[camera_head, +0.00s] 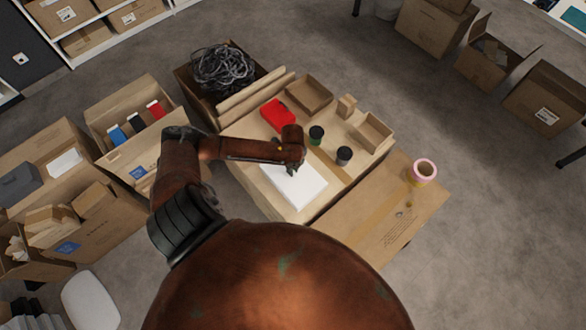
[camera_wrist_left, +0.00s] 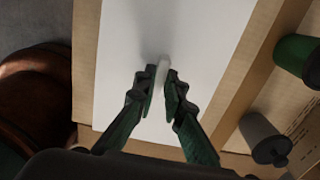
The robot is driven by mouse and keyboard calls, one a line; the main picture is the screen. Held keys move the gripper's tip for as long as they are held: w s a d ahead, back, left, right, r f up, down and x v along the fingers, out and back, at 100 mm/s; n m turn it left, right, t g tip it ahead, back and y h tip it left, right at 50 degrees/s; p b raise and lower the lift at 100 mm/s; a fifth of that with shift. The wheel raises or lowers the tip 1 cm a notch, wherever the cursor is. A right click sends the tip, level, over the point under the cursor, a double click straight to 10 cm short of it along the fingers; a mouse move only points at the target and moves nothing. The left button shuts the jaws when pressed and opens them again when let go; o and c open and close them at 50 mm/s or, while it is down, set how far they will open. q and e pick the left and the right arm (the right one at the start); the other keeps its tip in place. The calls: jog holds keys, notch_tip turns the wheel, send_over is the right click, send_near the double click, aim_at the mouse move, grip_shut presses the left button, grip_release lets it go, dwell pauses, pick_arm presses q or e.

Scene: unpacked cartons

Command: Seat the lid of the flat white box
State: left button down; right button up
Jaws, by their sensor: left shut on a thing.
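The flat white box (camera_head: 303,190) lies on the carton surface in the middle of the head view. Its white top, the lid (camera_wrist_left: 205,45), fills much of the left wrist view. My left gripper (camera_head: 291,169) is over the lid's upper part. In the left wrist view my left gripper (camera_wrist_left: 161,75) is shut on a small white upright grip on the lid, with a finger on each side. I cannot tell whether the lid sits flush, since the edges between lid and box are not clear. My right gripper is out of view.
A red box (camera_head: 277,114), a green-topped jar (camera_head: 316,134) and a dark jar (camera_head: 344,155) stand close by. Small open cartons (camera_head: 374,132) are at the right. A pink-rimmed tape roll (camera_head: 424,171) lies on the front carton. Open cartons crowd the left.

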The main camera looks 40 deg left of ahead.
pick_arm(q)
jog(key=shift+f, duration=0.15)
jog(key=c, duration=1.9)
grip_release()
jog(key=shift+c, duration=0.2)
notch_tip(320, 180, up, 12)
